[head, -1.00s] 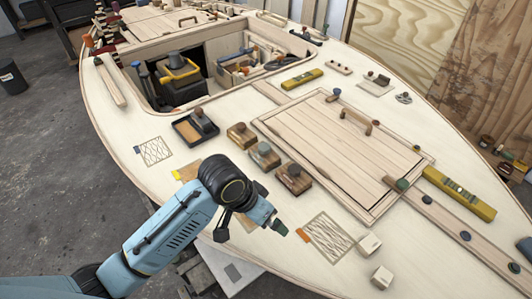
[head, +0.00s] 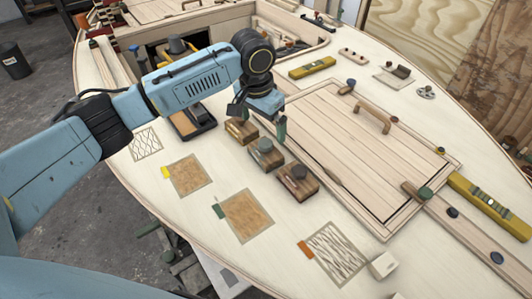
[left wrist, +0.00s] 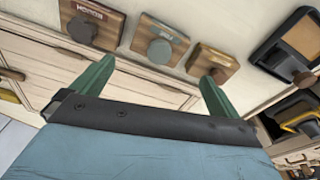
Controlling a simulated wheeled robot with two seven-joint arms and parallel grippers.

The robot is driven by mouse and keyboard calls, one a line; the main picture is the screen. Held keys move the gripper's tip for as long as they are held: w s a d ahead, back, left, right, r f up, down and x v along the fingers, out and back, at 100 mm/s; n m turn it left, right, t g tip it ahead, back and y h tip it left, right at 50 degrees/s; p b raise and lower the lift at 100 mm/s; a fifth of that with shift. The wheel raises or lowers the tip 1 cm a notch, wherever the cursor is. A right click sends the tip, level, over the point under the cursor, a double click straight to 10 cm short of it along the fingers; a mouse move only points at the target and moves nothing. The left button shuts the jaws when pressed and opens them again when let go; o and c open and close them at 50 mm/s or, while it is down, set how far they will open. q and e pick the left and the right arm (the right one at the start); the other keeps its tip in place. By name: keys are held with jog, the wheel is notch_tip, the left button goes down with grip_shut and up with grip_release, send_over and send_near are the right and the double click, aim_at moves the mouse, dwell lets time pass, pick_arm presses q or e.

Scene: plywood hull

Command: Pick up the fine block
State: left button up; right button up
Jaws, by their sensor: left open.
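Three wooden blocks with round knobs stand in a row on the pale deck: a far block (head: 240,132), a middle block (head: 264,158) and a near block (head: 297,184). In the left wrist view they are the right block (left wrist: 213,62), middle block (left wrist: 160,40) and left block (left wrist: 92,22). Their labels are too small to read, so I cannot tell which is the fine one. My left gripper (head: 279,128) is open, with green fingers, over the hatch edge beside the far and middle blocks. Nothing is between its fingers (left wrist: 153,82). My right gripper is not in view.
The plank hatch (head: 370,155) with a wooden handle lies right of the blocks. Two tan sheets (head: 247,216) and a scribbled panel (head: 335,252) lie on the deck nearer me. A black tray (head: 190,122) stands left of the blocks. A white block (head: 383,265) is at the front.

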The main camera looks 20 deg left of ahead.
aim_at(265, 143)
pick_arm(q)
jog(key=f, duration=0.4)
jog(key=shift+w+d+f+b, duration=0.1)
jog(key=shift+w+b, duration=0.1)
jog(key=shift+b, duration=0.15)
jog(key=shift+f, duration=0.5)
jog(key=f, duration=0.1)
jog(key=f+b, duration=0.1)
jog(key=f, duration=0.2)
jog(key=shift+w+d+f, duration=0.15)
jog(key=shift+w+d, duration=0.05)
jog(key=shift+w, duration=0.05)
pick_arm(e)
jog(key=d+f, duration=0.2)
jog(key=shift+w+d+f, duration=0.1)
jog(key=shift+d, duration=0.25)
pick_arm(q)
jog(key=c, duration=0.7)
